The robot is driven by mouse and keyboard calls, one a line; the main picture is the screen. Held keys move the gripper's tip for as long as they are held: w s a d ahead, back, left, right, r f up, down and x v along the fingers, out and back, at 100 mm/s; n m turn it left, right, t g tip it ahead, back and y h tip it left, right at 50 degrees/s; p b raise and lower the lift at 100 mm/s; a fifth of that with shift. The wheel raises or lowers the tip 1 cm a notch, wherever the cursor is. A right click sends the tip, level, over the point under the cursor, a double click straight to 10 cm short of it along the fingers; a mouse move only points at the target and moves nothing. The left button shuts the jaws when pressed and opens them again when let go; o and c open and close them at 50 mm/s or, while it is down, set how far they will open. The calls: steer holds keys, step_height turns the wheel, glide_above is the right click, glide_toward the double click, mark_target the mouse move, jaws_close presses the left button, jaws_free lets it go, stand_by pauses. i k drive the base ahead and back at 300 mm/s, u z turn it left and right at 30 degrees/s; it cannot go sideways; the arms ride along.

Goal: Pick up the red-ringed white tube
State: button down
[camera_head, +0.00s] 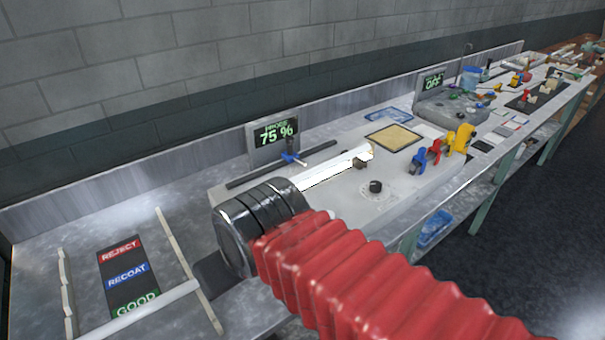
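My red bellows-covered arm enters from the lower right and ends in a black ribbed wrist. A dark grey part of my gripper (214,274) shows at the left of the wrist; its fingertips are hard to make out. A pale tube (140,312) lies at lower left, with its right end meeting or passing behind that dark part. A bright white tube (335,168) runs up and right from behind the wrist, above the bench plate. I see no red ring on either tube; parts of both are hidden or cut off.
A sorting panel (127,275) marked REJECT, RECOAT and GOOD lies between two pale rails. A 75 % display (276,138) stands behind the bright tube. Red, blue and yellow tools (428,156) and an OFF display (432,84) are farther right. A wall backs the bench.

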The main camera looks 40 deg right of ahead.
mark_target(302, 176)
steer(key=z, duration=0.8)
steer(key=k, duration=0.9)
steer(key=z, duration=0.35)
steer(key=i, duration=1)
steer(key=u, duration=0.05)
